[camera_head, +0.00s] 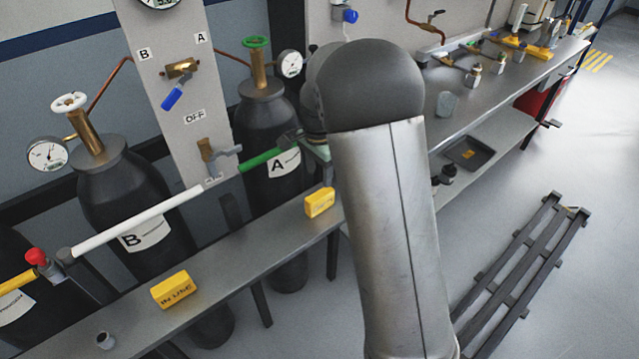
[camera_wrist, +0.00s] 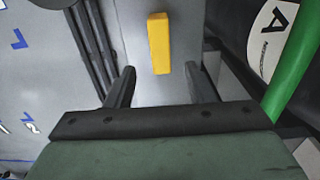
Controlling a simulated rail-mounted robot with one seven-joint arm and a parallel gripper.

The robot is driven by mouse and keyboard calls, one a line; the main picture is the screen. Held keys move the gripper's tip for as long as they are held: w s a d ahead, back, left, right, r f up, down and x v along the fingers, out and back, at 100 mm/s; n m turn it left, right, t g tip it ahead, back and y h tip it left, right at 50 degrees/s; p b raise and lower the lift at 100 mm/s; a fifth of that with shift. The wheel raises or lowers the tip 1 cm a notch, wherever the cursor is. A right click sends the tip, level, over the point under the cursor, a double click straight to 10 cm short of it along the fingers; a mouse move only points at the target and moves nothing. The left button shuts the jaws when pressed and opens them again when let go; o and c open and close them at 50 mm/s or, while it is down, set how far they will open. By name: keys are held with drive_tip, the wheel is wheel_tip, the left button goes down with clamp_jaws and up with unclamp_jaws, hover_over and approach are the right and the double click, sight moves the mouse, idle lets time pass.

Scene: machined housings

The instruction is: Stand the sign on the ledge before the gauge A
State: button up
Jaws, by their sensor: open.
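A yellow block-like sign (camera_head: 319,202) sits on the grey ledge (camera_head: 232,252), in front of black cylinder A (camera_head: 262,120); its lettering is too small to read. A second yellow sign, marked IN USE (camera_head: 174,289), sits on the ledge further left, before cylinder B. Gauge A (camera_head: 290,64) is a round white dial beside cylinder A's green valve. In the wrist view, my gripper (camera_wrist: 160,68) is open and empty. A yellow sign (camera_wrist: 159,40) lies just beyond and between its fingertips, over the ledge. In the head view my arm hides most of my gripper.
A green bar (camera_head: 262,157) and a white bar (camera_head: 135,222) run above and behind the ledge. A workbench with fittings (camera_head: 480,80) is at right, and a slatted rack (camera_head: 525,265) lies on the floor.

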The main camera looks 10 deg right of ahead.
drive_tip(key=shift+s+r, duration=0.1)
drive_tip(key=shift+r, duration=0.35)
drive_tip(key=s+r+n, duration=0.2)
drive_tip(key=s+n, duration=0.4)
drive_tip(key=s, duration=0.9)
drive_tip(key=s+r+n, duration=0.2)
drive_tip(key=s+n, duration=0.5)
drive_tip(key=s, duration=0.8)
drive_tip(key=shift+s+a+r, duration=0.25)
drive_tip(key=shift+a+r, duration=0.1)
drive_tip(key=shift+a, duration=0.05)
